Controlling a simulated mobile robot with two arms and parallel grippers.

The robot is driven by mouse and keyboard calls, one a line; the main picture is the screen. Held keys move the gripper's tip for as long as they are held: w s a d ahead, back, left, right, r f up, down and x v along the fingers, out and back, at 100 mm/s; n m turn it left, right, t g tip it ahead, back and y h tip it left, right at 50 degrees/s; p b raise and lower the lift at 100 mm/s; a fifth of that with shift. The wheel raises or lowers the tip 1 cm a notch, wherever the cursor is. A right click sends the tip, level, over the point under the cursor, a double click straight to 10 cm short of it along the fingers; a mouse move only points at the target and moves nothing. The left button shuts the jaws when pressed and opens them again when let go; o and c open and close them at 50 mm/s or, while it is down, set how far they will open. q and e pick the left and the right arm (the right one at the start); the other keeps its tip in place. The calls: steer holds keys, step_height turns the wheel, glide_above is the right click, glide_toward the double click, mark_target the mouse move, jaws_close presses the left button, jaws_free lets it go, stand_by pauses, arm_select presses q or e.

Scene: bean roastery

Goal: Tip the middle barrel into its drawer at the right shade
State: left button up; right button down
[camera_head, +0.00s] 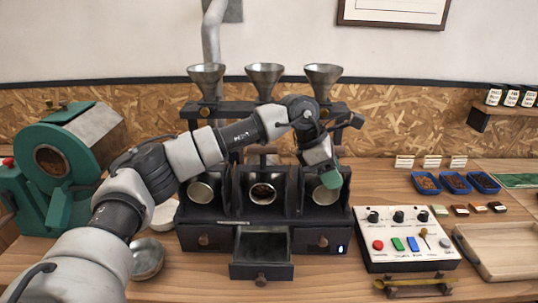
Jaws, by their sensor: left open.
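The middle barrel (263,193) sits in the dark roaster frame with its round mouth facing me and brown beans showing inside. Its drawer (262,270) below is pulled out, and its inside looks dark and empty. My left arm reaches across from the left in front of the frame. My left gripper (332,179), with green at its tip, is open and hangs in front of the right barrel (324,196), to the right of the middle barrel. It partly hides the right barrel; I cannot tell whether it touches anything. My right gripper is out of view.
The left barrel (201,191) stands beside the middle one. A control box (405,256) with knobs and coloured buttons is at right, near blue trays of beans (455,183) and a wooden tray (502,257). A metal bowl (147,259) and green machine (70,160) are at left.

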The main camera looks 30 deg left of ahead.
mark_target(266, 146)
arm_select(q)
steer(key=s+a+r+n+y, duration=0.1)
steer(key=a+r+y, duration=0.3)
steer(key=a, duration=0.5)
steer(key=a+r+y, duration=0.3)
steer(key=a+r, duration=0.2)
steer(key=a, duration=0.3)
steer(key=shift+g, duration=0.4)
steer(key=f, duration=0.3)
steer(key=w+f+p, duration=0.1)
steer(key=f, duration=0.3)
steer(key=a+f+p, duration=0.1)
steer(key=f, duration=0.2)
steer(key=shift+w+f, duration=0.2)
steer(key=shift+w, duration=0.1)
steer(key=shift+r, duration=0.1)
jaws_close()
